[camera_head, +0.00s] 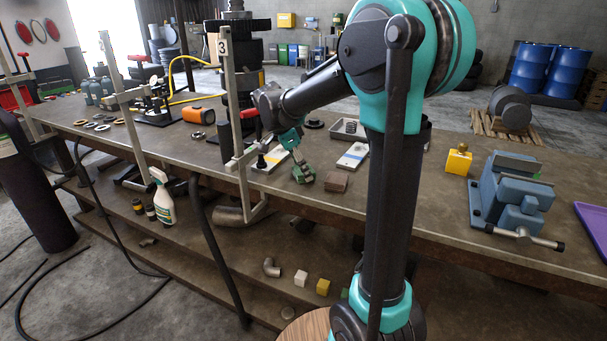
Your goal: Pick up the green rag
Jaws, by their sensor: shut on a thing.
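The green rag (303,173) is a small crumpled dark green bundle over the workbench (420,190), left of a brown block (337,181). My gripper (298,157) comes down from the upper left and is shut on the top of the rag. The fingers are small and partly hidden in this view. I cannot tell whether the rag's lower edge touches the bench top.
A clamp bar marked 3 (235,110) stands left of my gripper. A white-and-blue box (352,156) and a grey tray (347,128) lie behind the rag. A yellow block (458,161) and a blue vise (512,190) stand at right.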

